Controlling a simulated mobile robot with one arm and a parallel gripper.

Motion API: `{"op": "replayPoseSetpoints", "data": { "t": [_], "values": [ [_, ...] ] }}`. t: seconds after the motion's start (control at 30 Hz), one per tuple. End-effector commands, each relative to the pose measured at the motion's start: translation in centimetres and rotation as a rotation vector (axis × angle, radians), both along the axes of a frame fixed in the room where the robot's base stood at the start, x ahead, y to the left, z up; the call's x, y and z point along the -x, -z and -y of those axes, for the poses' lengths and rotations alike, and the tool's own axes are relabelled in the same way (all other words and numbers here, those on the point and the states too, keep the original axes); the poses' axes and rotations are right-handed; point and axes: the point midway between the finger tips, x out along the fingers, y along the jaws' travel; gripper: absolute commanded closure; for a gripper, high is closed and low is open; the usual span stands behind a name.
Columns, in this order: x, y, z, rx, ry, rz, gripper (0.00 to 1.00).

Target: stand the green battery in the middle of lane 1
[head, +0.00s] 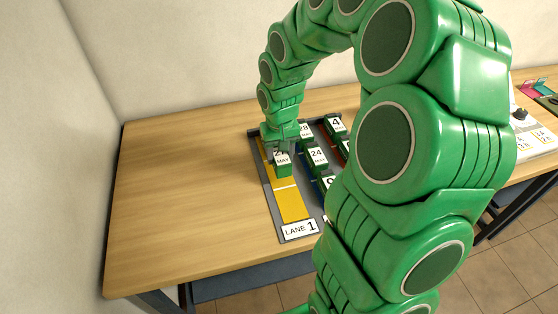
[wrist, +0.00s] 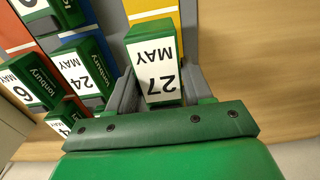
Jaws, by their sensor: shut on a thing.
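The green battery (head: 283,169) has a white label reading 27 MAY. It is upright over the yellow strip of lane 1 (head: 292,207), on the far side of the white cross line. Whether its base touches the strip I cannot tell. My gripper (head: 280,143) comes down from above and is shut on it. In the wrist view the battery (wrist: 155,68) sits between the two grey fingers, with the yellow strip (wrist: 160,20) and white line beyond it. The LANE 1 sign (head: 299,230) is at the strip's near end.
Several other green batteries stand close to the right, one labelled 24 MAY (head: 317,157) and one labelled 4 (head: 336,126) farther back. They are in the blue and red lanes of the grey tray (head: 262,193). The wooden table (head: 180,200) left of the tray is clear. My arm hides the tray's right side.

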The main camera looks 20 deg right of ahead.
Motion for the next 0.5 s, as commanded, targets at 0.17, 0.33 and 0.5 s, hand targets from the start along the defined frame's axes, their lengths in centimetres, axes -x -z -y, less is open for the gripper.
{"op": "replayPoseSetpoints", "data": {
  "t": [0.17, 0.33, 0.5],
  "values": [
    [-0.5, 0.5, 0.0, 0.000, 0.000, 0.001, 1.00],
    [-0.8, 0.9, 0.0, 0.000, 0.000, 0.001, 1.00],
    [-0.8, 3.0, 0.0, 0.000, -0.001, -0.006, 1.00]
  ]
}}
